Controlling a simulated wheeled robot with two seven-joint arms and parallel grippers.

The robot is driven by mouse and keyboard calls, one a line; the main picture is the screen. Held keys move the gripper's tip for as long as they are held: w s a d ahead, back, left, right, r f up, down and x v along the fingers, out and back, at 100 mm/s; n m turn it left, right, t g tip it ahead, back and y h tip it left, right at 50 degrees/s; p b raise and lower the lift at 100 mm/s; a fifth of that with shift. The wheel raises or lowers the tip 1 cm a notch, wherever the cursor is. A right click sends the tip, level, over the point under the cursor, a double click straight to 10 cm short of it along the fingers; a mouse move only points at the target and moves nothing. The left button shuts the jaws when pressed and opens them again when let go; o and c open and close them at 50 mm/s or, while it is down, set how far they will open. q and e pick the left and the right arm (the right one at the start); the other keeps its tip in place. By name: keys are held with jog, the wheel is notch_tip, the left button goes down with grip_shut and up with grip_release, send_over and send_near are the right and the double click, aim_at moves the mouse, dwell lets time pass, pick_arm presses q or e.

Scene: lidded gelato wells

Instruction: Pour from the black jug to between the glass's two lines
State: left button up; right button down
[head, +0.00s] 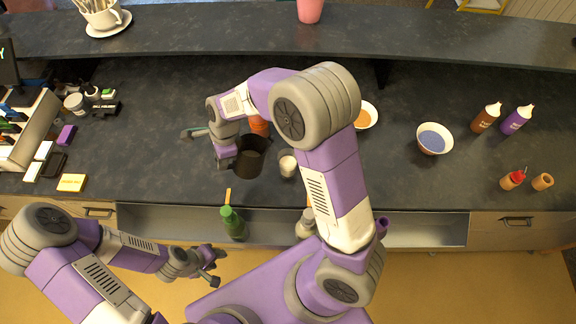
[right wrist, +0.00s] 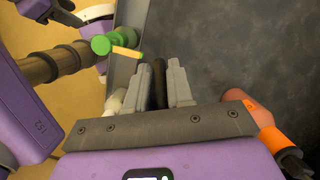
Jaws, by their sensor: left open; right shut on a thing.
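The black jug (head: 250,157) is at the middle of the dark counter, its open top facing up towards the head camera. My right gripper (head: 227,155) is at its left side, shut on its handle; the right wrist view shows a dark strip, the handle (right wrist: 158,85), between the fingers. I cannot tell whether the jug touches the counter. A small glass (head: 288,165) with something pale in it stands just right of the jug, apart from it. Its two lines are too small to see. My left gripper (head: 210,267) is open and empty, low in front of the counter.
A green-capped bottle (head: 233,222) stands at the counter's front. An orange thing (head: 259,125) is behind the jug. A bowl of blue (head: 433,139), an orange-filled bowl (head: 366,116) and squeeze bottles (head: 516,120) are to the right. Boxes crowd the left end.

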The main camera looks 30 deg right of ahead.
jog(key=shift+a+r+h, duration=0.3)
jog(key=shift+r+h, duration=0.1)
notch_tip(320, 180, down, 3)
jog(key=shift+a+r+h, duration=0.15)
jog(key=shift+h, duration=0.95)
jog(key=shift+w+a+r, duration=0.1)
jog(key=shift+a+r, duration=0.1)
jog(key=shift+a, duration=0.15)
jog(key=a+r, duration=0.3)
jog(key=a, duration=0.2)
jog(key=shift+w+r, duration=0.2)
jog(key=shift+w, duration=0.2)
jog(key=shift+a, duration=0.1)
